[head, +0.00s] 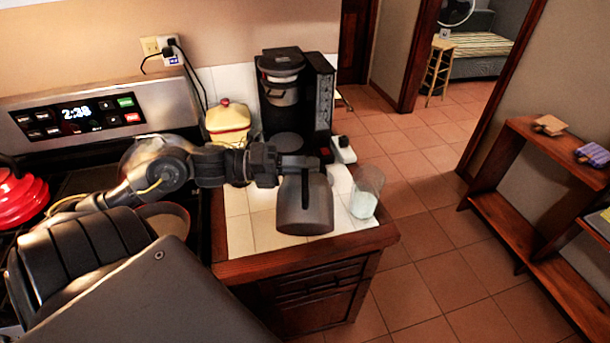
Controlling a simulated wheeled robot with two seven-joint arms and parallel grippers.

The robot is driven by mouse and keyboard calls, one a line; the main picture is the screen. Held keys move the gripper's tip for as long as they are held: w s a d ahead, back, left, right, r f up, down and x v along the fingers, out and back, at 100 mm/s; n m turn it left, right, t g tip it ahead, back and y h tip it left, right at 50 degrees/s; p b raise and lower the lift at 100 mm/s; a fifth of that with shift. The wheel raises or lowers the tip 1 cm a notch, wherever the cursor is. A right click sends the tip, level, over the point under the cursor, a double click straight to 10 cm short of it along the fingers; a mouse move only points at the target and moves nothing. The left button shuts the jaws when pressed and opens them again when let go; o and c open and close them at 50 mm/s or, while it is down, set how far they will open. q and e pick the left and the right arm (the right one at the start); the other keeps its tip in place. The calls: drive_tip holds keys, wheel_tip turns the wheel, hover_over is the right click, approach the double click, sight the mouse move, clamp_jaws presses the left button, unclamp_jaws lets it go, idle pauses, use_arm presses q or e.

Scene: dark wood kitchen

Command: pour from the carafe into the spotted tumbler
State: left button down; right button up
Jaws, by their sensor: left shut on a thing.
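The carafe (318,212) is a dark grey vessel with a black handle, near the front right of the small tiled counter. My left gripper (298,164) comes in from the left and is shut on the carafe at its upper part. The carafe looks about upright; I cannot tell whether its base touches the counter. The tumbler (364,198), clear with a pale lower part, stands just right of the carafe near the counter's right edge. Its spots are too small to make out. The carafe's inside is hidden. My right gripper is out of view.
A black coffee maker (283,98) stands behind the carafe. A yellow jar with a red knob (229,122) is beside it. A white power strip (342,152) lies behind the tumbler. The stove with a red kettle (20,196) is left. The counter's wooden edge (330,247) is close in front.

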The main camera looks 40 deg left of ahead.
use_arm(q)
drive_tip(key=shift+w+r, duration=0.1)
drive_tip(key=shift+r, duration=0.1)
drive_tip(key=shift+w+a+r+p, duration=0.1)
drive_tip(key=shift+w+a+p, duration=0.1)
drive_tip(key=shift+p, duration=0.2)
idle(0.3)
drive_tip(key=shift+a+r+n+p, duration=0.1)
drive_tip(key=shift+r+n+p, duration=0.1)
drive_tip(key=shift+n+p, duration=0.1)
drive_tip(key=shift+w, duration=0.1)
drive_tip(key=shift+f, duration=0.1)
drive_tip(key=shift+w+a, duration=0.2)
drive_tip(key=shift+w, duration=0.05)
